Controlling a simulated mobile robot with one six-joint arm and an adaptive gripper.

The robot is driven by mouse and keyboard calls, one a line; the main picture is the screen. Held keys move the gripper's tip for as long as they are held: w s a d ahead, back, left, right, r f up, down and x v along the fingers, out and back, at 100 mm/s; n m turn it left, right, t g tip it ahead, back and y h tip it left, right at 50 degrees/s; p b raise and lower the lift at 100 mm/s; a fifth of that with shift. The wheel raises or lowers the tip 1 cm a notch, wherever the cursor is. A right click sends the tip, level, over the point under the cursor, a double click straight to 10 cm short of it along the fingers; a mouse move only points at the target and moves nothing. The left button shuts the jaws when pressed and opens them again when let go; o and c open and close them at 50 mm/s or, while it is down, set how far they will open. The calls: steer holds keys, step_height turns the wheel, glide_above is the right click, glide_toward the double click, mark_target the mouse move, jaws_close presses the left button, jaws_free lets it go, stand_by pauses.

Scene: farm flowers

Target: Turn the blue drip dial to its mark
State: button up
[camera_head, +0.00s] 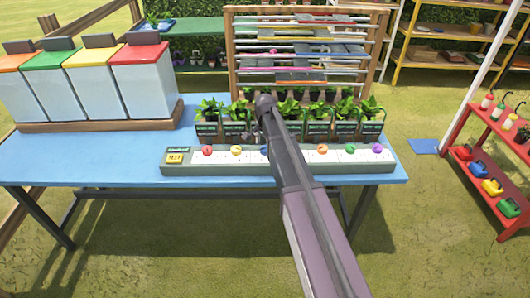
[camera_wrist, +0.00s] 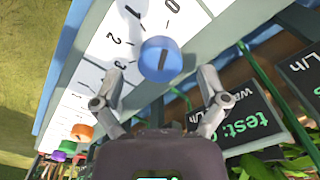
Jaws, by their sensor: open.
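The blue drip dial (camera_wrist: 160,60) is round with a dark slot across its face, set on a white panel (camera_wrist: 115,40) with printed numbers, among them 0 and 1. In the wrist view my gripper (camera_wrist: 161,74) is open, one finger on each side of the dial and apart from it. The slot runs roughly up and down in that view; I cannot tell which mark it matches.
Potted plants with dark signs (camera_head: 318,130) stand just behind the strip. Red (camera_head: 207,150), yellow (camera_head: 236,150), orange (camera_head: 322,149), green and purple dials share the strip. Lidded bins (camera_head: 145,85) stand at the left of the blue table (camera_head: 90,160). The table's front left is clear.

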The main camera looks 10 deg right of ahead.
steer(key=shift+f+b, duration=0.5)
steer(key=shift+f, duration=0.25)
steer(key=c, duration=1.1)
